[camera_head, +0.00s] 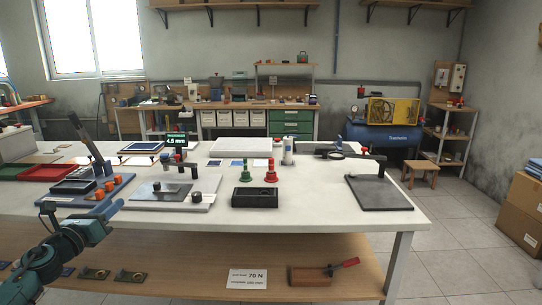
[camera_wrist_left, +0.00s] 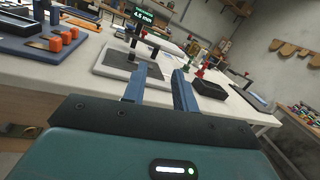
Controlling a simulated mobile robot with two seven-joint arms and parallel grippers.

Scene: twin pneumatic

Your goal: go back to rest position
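My left gripper (camera_head: 113,208) is at the lower left in the head view, at the near edge of the white worktable (camera_head: 330,213). In the left wrist view its two blue fingers (camera_wrist_left: 162,78) stand apart, with nothing between them. It is open and empty, touching no object that I can see. My right gripper shows in neither view.
The blue fixture (camera_head: 117,184) with orange knobs, a grey plate (camera_head: 143,193), a black tray (camera_head: 255,198) and a dark plate (camera_head: 380,195) stand on the table. A lower wooden shelf (camera_head: 190,270) carries small parts.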

